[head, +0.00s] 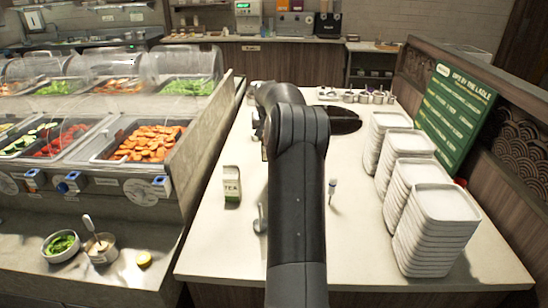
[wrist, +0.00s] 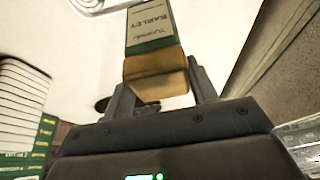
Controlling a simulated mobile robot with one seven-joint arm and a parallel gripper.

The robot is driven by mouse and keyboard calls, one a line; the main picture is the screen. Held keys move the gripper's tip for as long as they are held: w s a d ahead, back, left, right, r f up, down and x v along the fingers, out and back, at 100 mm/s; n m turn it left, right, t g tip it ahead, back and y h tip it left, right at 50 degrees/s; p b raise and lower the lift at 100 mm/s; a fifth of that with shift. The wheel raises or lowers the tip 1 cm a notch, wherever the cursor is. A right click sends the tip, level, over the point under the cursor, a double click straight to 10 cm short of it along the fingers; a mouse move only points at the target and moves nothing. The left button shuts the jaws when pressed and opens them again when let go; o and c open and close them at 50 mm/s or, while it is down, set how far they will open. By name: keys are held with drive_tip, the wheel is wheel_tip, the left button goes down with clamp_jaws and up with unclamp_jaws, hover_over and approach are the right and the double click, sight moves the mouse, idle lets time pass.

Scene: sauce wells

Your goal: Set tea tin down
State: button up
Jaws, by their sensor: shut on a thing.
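My gripper (wrist: 163,84) is shut on a box-shaped tea tin (wrist: 152,28) in the wrist view. The tin has a green and cream label reading BARLEY and a plain gold-brown end between the two fingers. Pale surface shows beyond it; I cannot tell whether the tin touches it. In the head view my arm hides the gripper and the held tin.
Stacks of white plates (head: 437,225) and a green sign (head: 455,112) line the counter's right side. A dark oval thing (head: 343,120) lies behind my arm, with small containers (head: 355,97) further back. A food bar (head: 150,142) is left.

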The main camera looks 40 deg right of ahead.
drive_tip(key=shift+s+d+r, duration=0.15)
drive_tip(key=shift+s+r, duration=0.05)
drive_tip(key=shift+r, duration=0.35)
wheel_tip(320, 180, up, 5)
drive_tip(key=shift+f, duration=0.2)
drive_tip(key=s+a+m+g, duration=0.1)
drive_tip(key=s+m+g, duration=0.2)
drive_tip(key=s+m, duration=1.25)
drive_tip(key=s+a+m+g, duration=0.1)
drive_tip(key=s+m+g, duration=0.2)
drive_tip(key=s, duration=2.5)
drive_tip(key=w+a+f, duration=0.1)
drive_tip(key=w+f, duration=1)
drive_tip(key=f, duration=0.5)
drive_tip(key=shift+w+f, duration=0.1)
drive_tip(key=shift+f, duration=0.05)
